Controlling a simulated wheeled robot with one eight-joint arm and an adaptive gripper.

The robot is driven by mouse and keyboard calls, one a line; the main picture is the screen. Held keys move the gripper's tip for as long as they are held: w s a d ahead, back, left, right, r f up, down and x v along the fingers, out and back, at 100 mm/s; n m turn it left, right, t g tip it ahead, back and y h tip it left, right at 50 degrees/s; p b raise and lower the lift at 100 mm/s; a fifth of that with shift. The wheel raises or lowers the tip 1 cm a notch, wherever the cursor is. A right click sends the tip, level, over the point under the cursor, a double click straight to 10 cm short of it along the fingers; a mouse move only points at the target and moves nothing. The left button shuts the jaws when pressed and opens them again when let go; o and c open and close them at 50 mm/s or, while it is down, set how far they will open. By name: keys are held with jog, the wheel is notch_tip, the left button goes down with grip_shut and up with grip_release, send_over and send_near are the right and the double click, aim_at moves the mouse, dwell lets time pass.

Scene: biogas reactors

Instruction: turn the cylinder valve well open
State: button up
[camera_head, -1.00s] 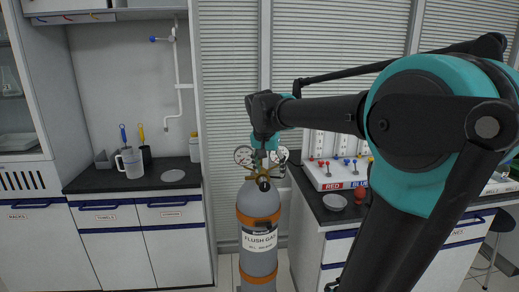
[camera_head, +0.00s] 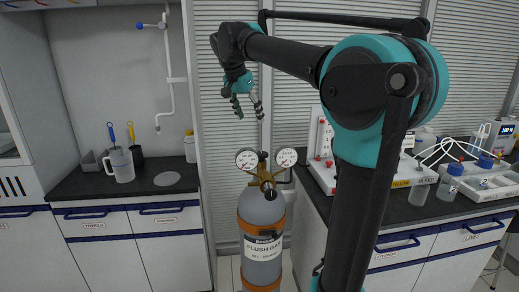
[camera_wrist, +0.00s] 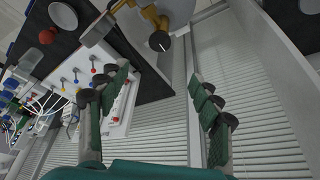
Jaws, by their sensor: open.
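The grey flush-gas cylinder (camera_head: 262,225) with orange bands stands upright between the two benches. Its brass valve and regulator (camera_head: 264,173) sit on top, with a left round gauge (camera_head: 247,159) and a right round gauge (camera_head: 286,157). A dark round part (camera_head: 268,194) shows at the front below the brass. My gripper (camera_head: 249,112) is open and empty, above the gauges and apart from them. In the wrist view its two fingers are spread wide (camera_wrist: 162,95), and brass fittings (camera_wrist: 150,17) show at the top edge, beyond the fingertips. How far the valve is turned cannot be told.
A left bench (camera_head: 75,184) holds a jug (camera_head: 121,165). A right bench (camera_head: 307,190) holds a white panel with coloured knobs (camera_head: 322,176), bottles and tubing close to the cylinder. Blinds (camera_head: 225,150) hang behind. Air above the cylinder is free.

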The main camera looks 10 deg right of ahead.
aim_at(262, 153)
jog(key=x, duration=1.6)
jog(key=shift+d+f, duration=0.1)
jog(key=shift+f, duration=0.25)
jog(key=c, duration=1.2)
